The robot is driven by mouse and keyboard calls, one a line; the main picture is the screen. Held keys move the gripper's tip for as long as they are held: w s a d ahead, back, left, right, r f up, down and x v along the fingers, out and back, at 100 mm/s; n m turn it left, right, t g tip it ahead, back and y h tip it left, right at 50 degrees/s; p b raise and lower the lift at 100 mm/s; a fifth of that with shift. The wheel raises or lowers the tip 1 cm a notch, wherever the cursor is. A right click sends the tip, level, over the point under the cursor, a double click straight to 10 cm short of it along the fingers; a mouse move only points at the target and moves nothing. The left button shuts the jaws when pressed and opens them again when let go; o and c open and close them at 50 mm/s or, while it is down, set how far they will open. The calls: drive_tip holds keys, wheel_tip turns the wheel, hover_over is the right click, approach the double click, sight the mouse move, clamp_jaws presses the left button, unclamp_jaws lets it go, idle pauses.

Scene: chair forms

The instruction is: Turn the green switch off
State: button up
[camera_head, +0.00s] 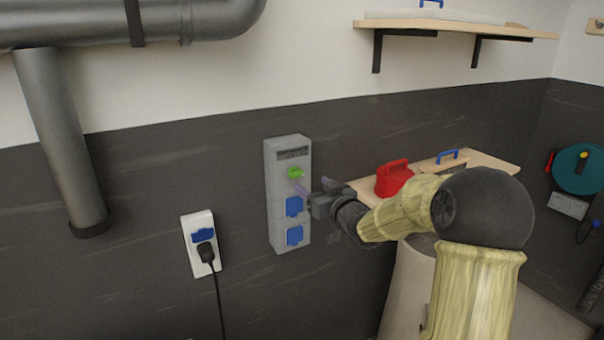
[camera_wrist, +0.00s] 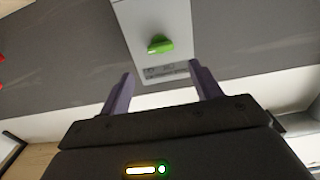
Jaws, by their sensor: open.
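The green switch (camera_head: 295,173) is a knob on the upper part of a grey wall box (camera_head: 273,205), below a dark label panel. In the wrist view the green switch (camera_wrist: 159,45) shows beyond and between the fingers, with the box (camera_wrist: 150,15) around it. My gripper (camera_head: 311,188) is in front of the box, just right of and slightly below the switch in the head view. In the wrist view my gripper (camera_wrist: 163,85) has its two purple fingers apart with nothing between them. The fingers appear apart from the switch.
Two blue socket covers (camera_head: 294,206) sit below the switch on the same box. A white socket (camera_head: 197,232) with a black plug and cable (camera_head: 206,253) is at left. A shelf (camera_head: 490,160) with a red container (camera_head: 393,178) is at right. Grey pipes (camera_head: 62,135) run at far left.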

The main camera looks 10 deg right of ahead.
sight(298, 174)
drive_tip(key=p+x, duration=0.1)
drive_tip(key=x, duration=0.6)
drive_tip(key=shift+p, duration=0.35)
drive_tip(key=shift+w+a+f, duration=0.1)
drive_tip(key=shift+w+a, duration=0.1)
drive_tip(key=shift+s, duration=0.1)
drive_tip(key=shift+s, duration=0.1)
drive_tip(key=shift+d, duration=0.15)
drive_tip(key=c, duration=1)
